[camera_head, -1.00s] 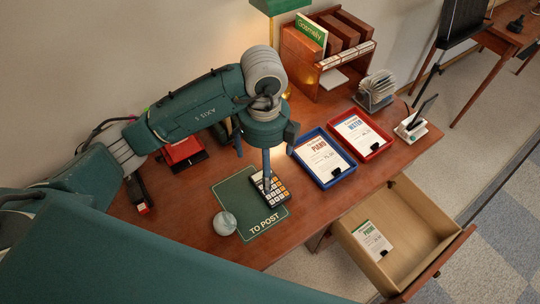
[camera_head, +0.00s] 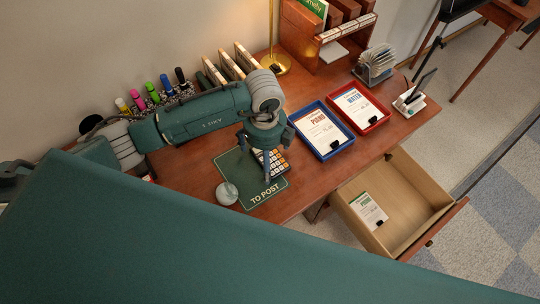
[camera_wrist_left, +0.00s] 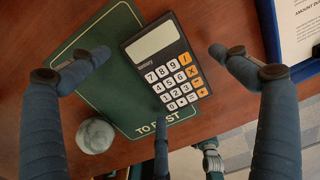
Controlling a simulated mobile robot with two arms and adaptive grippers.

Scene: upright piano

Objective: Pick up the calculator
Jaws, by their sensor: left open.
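In the head view, the calculator (camera_head: 282,165) is partly hidden by my left gripper (camera_head: 267,160). That gripper points down over it. In the wrist view, the left gripper (camera_wrist_left: 160,57) is open and empty, with fingers spread on both sides of the calculator and another finger below it.
A blue tray (camera_head: 326,155) and red tray (camera_head: 378,121) with papers lie to the right. An open drawer (camera_head: 414,231) juts from the desk front. Pens (camera_head: 151,92) and upright files (camera_head: 228,68) stand behind my arm.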

